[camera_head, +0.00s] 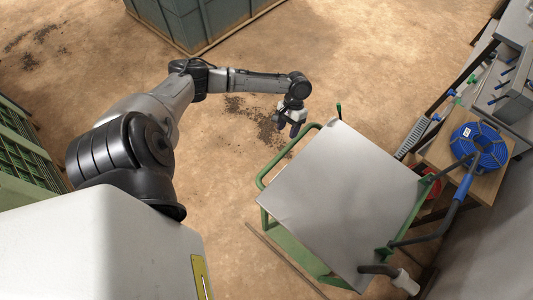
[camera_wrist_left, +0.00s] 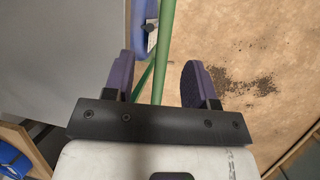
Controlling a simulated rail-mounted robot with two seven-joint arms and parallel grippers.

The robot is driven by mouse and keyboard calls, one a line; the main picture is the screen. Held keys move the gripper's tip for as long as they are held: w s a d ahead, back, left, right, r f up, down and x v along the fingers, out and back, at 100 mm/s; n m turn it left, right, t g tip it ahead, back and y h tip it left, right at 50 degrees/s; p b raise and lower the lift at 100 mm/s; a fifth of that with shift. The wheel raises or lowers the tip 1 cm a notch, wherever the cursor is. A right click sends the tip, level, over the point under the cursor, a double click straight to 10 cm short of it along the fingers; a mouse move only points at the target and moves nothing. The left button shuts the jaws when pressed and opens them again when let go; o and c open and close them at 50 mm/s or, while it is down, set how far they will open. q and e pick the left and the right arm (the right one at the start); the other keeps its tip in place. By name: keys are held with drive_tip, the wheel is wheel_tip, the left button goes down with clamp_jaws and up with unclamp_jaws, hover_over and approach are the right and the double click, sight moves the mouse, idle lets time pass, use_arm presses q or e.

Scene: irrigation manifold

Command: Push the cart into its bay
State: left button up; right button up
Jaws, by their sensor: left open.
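The cart (camera_head: 345,200) has a flat grey top, a green frame and a green loop handle (camera_head: 272,163) on its left side. My left gripper (camera_head: 293,125) hangs beside the far end of that handle in the head view. In the left wrist view, my left gripper (camera_wrist_left: 162,82) is open, its purple fingers apart. A green bar (camera_wrist_left: 162,50), apparently the handle, runs through the gap between them as seen there; I cannot tell whether they touch it. A blue part (camera_wrist_left: 144,28) shows beyond the fingers. My right gripper is out of view. I cannot clearly make out the bay.
A blue hose coil (camera_head: 478,147) lies on a wooden board right of the cart, near a grey bench (camera_head: 515,95). A dark strip (camera_head: 285,260) lies on the floor beside the cart. A large green bin (camera_head: 205,22) stands at the back. Open floor lies left of the cart.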

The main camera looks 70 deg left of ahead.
sight(279, 155)
use_arm(q)
drive_tip(key=shift+n, duration=0.4)
drive_tip(key=b+x, duration=0.1)
drive_tip(key=x, duration=0.7)
drive_tip(key=a+b+x, duration=0.1)
drive_tip(key=x, duration=0.3)
drive_tip(key=shift+s+a+f+b, duration=0.15)
drive_tip(key=shift+f+b, duration=0.05)
drive_tip(key=shift+b, duration=0.15)
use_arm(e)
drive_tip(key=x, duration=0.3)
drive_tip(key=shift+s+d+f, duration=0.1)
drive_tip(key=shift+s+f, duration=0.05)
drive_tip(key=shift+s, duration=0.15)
use_arm(q)
drive_tip(key=shift+s+d+f, duration=0.15)
drive_tip(key=shift+d+f, duration=0.1)
drive_tip(key=shift+f, duration=0.35)
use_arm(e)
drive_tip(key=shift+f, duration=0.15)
use_arm(q)
drive_tip(key=shift+c, duration=0.2)
drive_tip(key=c, duration=0.8)
clamp_jaws()
